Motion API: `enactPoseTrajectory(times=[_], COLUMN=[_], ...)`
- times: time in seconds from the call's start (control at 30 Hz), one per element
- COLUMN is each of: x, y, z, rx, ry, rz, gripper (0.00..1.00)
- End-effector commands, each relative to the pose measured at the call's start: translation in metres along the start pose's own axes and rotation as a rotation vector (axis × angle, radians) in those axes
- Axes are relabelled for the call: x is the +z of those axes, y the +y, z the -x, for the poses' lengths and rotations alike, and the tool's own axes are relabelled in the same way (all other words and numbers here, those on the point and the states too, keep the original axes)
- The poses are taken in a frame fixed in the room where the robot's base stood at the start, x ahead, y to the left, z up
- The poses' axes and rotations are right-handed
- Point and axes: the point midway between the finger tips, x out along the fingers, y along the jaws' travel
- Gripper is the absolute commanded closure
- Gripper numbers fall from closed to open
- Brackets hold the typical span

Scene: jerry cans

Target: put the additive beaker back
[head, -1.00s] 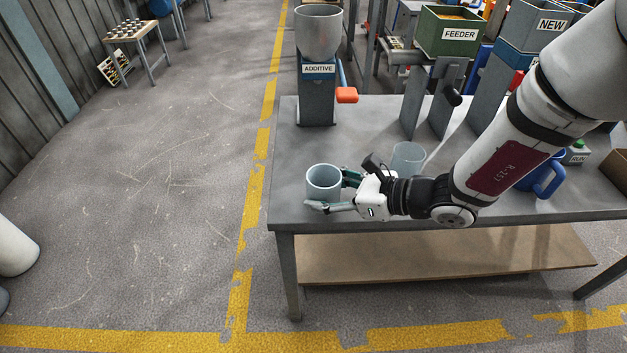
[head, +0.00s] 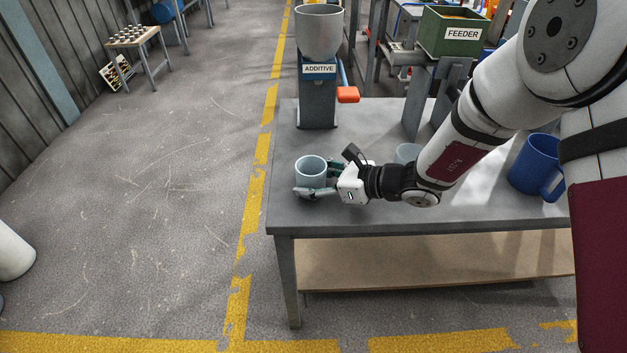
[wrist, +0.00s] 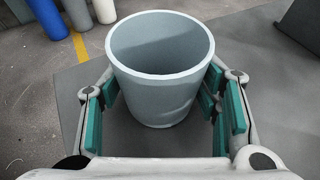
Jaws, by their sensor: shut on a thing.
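A pale grey-blue beaker (head: 311,168) stands upright between the fingers of my gripper (head: 316,192), near the left edge of the table. My gripper is shut on it from the right side. In the wrist view the beaker (wrist: 160,85) is upright and looks empty, with teal finger pads on both sides. Whether its base touches the tabletop is hard to tell.
The grey table (head: 360,125) has clear room between the dispenser and my gripper. A blue jug (head: 536,165) stands at the right, beyond my arm. A green feeder bin (head: 452,32) is at the back. The floor left of the table is open.

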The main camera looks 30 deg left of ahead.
Motion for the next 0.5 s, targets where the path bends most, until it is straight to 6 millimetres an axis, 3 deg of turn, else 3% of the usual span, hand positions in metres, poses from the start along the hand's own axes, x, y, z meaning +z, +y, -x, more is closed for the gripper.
enactPoseTrajectory(times=[0.2, 0.23, 0.3, 0.5], x=[-0.0037, -0.0029, -0.0026, -0.0025], y=[-0.0001, 0.0001, 0.0002, 0.0002], z=[-0.0015, -0.0012, -0.0011, -0.001], rx=[0.0, 0.0, 0.0, 0.0], ry=[-0.001, 0.0, 0.0, 0.0], rz=[0.0, 0.0, 0.0, 0.0], gripper=[0.77, 0.36, 0.23, 0.23])
